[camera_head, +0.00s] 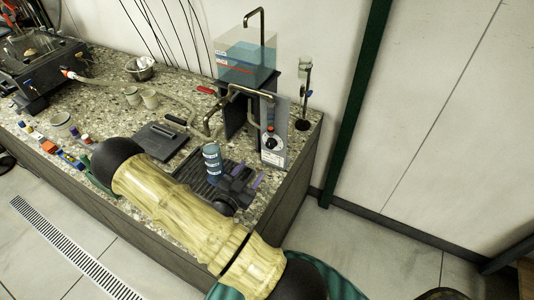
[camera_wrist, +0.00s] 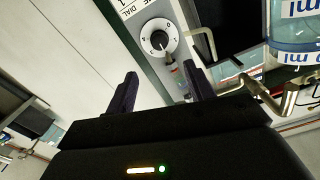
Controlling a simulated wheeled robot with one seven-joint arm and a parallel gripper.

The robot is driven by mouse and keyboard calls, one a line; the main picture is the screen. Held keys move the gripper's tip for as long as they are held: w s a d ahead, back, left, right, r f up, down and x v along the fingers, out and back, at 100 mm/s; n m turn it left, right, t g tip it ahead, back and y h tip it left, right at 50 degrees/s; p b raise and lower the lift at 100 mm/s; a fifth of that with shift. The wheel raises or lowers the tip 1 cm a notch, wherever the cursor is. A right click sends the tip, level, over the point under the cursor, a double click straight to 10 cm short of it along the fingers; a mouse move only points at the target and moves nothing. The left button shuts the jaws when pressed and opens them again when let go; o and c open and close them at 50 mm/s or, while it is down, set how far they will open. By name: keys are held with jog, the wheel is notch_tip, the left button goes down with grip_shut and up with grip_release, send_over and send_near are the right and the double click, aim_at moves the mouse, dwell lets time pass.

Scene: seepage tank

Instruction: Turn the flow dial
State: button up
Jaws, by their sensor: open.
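The flow dial (camera_head: 270,143) is a round white-and-black knob on a grey upright panel (camera_head: 276,115) at the right end of the counter. In the wrist view the dial (camera_wrist: 158,38) shows up close, a white disc with marks around a dark centre. My gripper (camera_head: 249,176) is in front of the panel, over the dark ribbed tray. In the wrist view my gripper (camera_wrist: 160,72) has its two dark purple fingers apart with nothing between them. The dial lies beyond the fingertips, and I see no contact.
A blue labelled container (camera_head: 212,160) stands close left of my gripper. A clear water tank (camera_head: 246,62) with a bent pipe stands behind on a dark stand. A brown pipe (camera_head: 234,92) runs beside the panel. A flat dark plate (camera_head: 160,140) lies farther left.

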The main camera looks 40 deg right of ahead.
aim_at(270, 146)
jog(key=p+x, duration=0.2)
jog(key=x, duration=1)
jog(key=shift+w, duration=0.15)
jog(key=shift+r, duration=0.1)
jog(key=shift+c, duration=1)
jog(key=c, duration=0.8)
jog(key=shift+o, duration=0.2)
